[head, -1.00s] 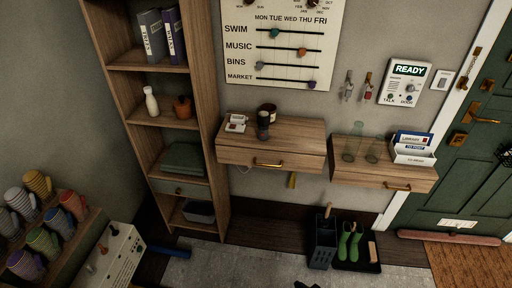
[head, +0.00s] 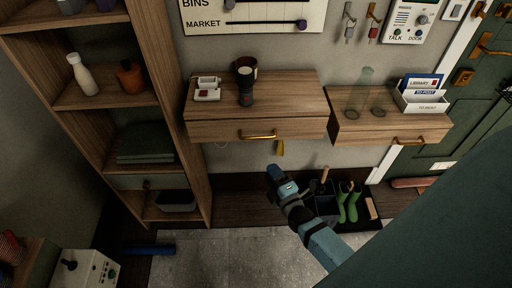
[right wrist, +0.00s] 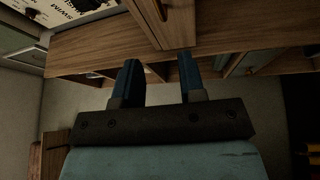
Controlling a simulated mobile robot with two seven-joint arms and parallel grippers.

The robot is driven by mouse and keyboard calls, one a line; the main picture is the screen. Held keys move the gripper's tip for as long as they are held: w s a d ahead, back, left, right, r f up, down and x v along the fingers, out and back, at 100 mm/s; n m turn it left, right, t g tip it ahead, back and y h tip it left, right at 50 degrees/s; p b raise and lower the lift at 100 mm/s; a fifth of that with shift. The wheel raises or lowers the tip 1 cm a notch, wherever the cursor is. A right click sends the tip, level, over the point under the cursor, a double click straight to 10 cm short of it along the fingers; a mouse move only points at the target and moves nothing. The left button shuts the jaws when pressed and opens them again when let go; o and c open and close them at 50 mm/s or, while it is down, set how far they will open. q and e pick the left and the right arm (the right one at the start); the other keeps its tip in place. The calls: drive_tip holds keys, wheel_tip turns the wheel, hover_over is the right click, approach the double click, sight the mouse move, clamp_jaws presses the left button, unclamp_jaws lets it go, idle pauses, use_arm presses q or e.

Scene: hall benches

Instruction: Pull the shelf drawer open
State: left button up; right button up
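Two wall-mounted wooden units hang side by side. The left one has a closed drawer (head: 225,132) with a brass bar handle (head: 258,135). The right one also has a closed front (head: 380,133) with a brass handle (head: 410,142). The tall shelf at left holds a small grey-green drawer (head: 125,183) with a dark knob, also closed. My right gripper (head: 275,172) is below and in front of the left wall drawer, apart from its handle. In the right wrist view its two blue fingers (right wrist: 158,68) are apart with nothing between them. My left gripper is out of view.
A dark flashlight (head: 245,86), a cup and a small white item stand on the left wall unit. Glass vessels and a letter holder (head: 422,98) stand on the right one. Green boots (head: 348,205) stand below. The grey floor mat (head: 220,260) is clear.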

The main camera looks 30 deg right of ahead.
sight(256, 137)
drive_tip(key=shift+n+t+h, duration=0.4)
drive_tip(key=shift+n+h, duration=0.1)
drive_tip(key=shift+h, duration=0.1)
drive_tip(key=x, duration=0.9)
drive_tip(key=d+f+x, duration=0.1)
drive_tip(key=x, duration=0.4)
drive_tip(key=shift+w+d+r, duration=0.1)
drive_tip(key=shift+w+d, duration=0.05)
drive_tip(key=shift+w, duration=0.2)
clamp_jaws()
